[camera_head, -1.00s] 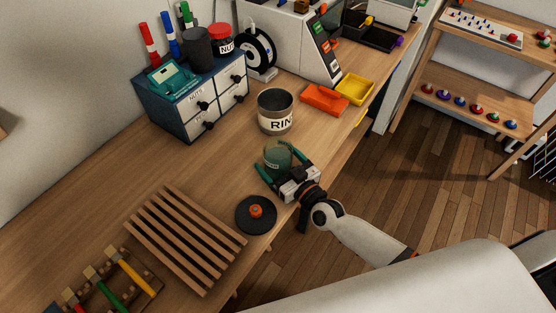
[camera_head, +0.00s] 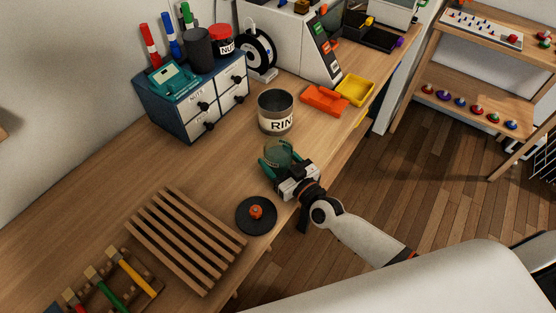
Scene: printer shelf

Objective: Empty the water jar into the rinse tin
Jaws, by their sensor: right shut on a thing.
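The water jar (camera_head: 278,152) is a small greenish see-through glass near the front edge of the workbench. My right gripper (camera_head: 278,160) is shut on it, with its teal fingers around the jar's sides. The jar looks upright; whether its base touches the bench is hard to tell. The rinse tin (camera_head: 276,112) is a grey metal can with a white label, partly readable as "RIN". It stands upright just behind the jar, open at the top. A dark round lid with an orange knob (camera_head: 256,213) lies on the bench nearer me. My left gripper is not in view.
A slatted wooden rack (camera_head: 185,238) lies at the front left, beside a tool holder (camera_head: 112,286). A blue drawer cabinet (camera_head: 190,95) stands behind left of the tin. Orange (camera_head: 324,101) and yellow (camera_head: 355,90) trays lie right of the tin. The bench left of the jar is clear.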

